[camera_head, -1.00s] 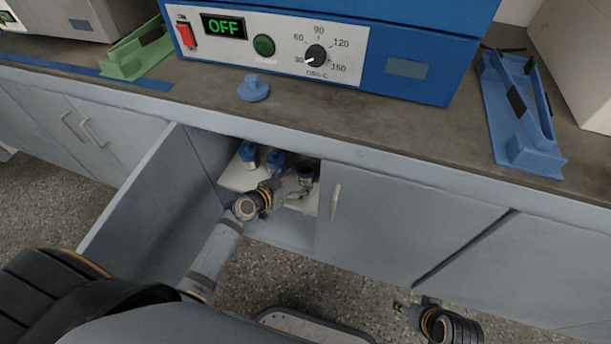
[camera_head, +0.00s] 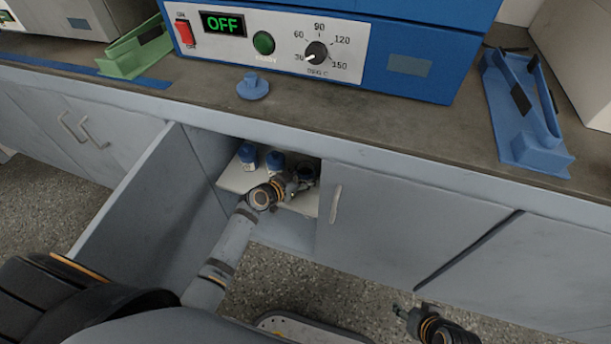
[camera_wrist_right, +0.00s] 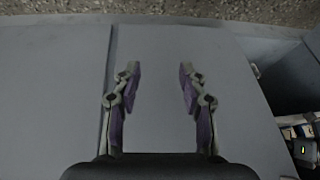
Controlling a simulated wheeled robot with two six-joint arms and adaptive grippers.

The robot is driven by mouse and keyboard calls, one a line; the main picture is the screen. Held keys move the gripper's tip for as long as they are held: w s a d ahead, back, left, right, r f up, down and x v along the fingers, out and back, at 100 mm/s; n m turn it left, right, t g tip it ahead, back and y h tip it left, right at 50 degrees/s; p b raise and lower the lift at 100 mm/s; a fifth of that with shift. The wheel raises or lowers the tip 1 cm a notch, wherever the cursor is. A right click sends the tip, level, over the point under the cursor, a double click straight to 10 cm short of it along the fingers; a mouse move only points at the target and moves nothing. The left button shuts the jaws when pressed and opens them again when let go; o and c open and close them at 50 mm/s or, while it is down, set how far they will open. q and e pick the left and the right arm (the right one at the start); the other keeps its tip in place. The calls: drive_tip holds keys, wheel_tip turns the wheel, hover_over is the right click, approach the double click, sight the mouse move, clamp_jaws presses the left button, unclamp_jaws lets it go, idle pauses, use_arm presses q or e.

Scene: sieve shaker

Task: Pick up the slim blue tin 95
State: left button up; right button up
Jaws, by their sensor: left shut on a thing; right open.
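Small blue-capped tins stand on a white shelf (camera_head: 232,181) inside the open cupboard. One tin (camera_head: 247,155) is at the left and another tin (camera_head: 275,160) is in the middle. A darker tin (camera_head: 308,173) is at the right, partly hidden by my left gripper (camera_head: 295,184). My left gripper is shut on this right-hand tin. Its label is too small to read. My right gripper (camera_head: 399,311) is open and empty, low in front of the closed cupboard. In the right wrist view its two fingers (camera_wrist_right: 157,72) stand apart before a grey door.
The open cupboard door (camera_head: 145,195) stands left of my left arm. A closed door (camera_head: 400,230) is to the right. On the counter are a blue oven (camera_head: 410,66) reading OFF, a blue knobbed lid (camera_head: 252,88), a green holder (camera_head: 135,55) and a blue holder (camera_head: 520,110).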

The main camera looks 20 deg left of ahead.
use_arm(q)
drive_tip(key=shift+c, duration=0.9)
drive_tip(key=shift+r, duration=0.15)
